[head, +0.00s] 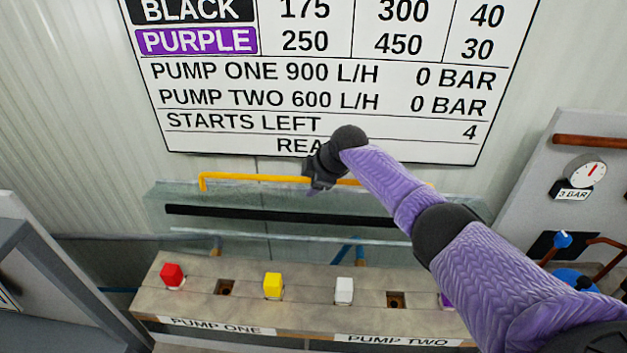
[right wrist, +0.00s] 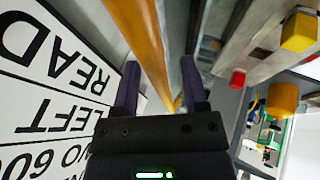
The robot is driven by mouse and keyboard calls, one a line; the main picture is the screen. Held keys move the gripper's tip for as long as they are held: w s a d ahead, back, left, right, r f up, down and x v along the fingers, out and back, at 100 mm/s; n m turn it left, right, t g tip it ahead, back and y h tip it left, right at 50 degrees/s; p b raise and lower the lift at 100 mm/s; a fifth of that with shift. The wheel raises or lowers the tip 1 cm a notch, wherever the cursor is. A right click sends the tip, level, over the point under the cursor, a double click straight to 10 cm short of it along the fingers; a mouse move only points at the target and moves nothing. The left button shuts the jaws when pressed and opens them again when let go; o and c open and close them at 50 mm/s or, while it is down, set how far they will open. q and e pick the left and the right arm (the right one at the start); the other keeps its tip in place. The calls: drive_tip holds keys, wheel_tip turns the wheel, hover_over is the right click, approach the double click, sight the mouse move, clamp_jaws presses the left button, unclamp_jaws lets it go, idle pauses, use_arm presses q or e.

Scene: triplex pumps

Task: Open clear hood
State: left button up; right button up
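The clear hood (head: 181,195) is a see-through panel standing tilted up behind the console, with its yellow handle bar (head: 250,179) along the top edge below the wall sign. My right gripper (head: 318,180) is at the middle of the bar; its own arm partly hides the bar's right part. In the right wrist view, the yellow bar (right wrist: 150,45) runs between the two dark fingers of my right gripper (right wrist: 160,80). The fingers stand apart, with a gap visible beside the bar, so the gripper looks open around it. My left gripper is not in view.
The console (head: 320,292) below carries a red button (head: 172,275), a yellow button (head: 272,285) and a white button (head: 344,290), uncovered. A wall sign (head: 320,120) is close behind my right gripper. A gauge panel (head: 590,150) stands at the right.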

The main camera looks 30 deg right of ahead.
drive_tip(key=shift+s+d+r, duration=0.1)
drive_tip(key=shift+s+r, duration=0.1)
drive_tip(key=shift+r, duration=0.15)
drive_tip(key=p+v, duration=0.2)
drive_tip(key=v, duration=0.7)
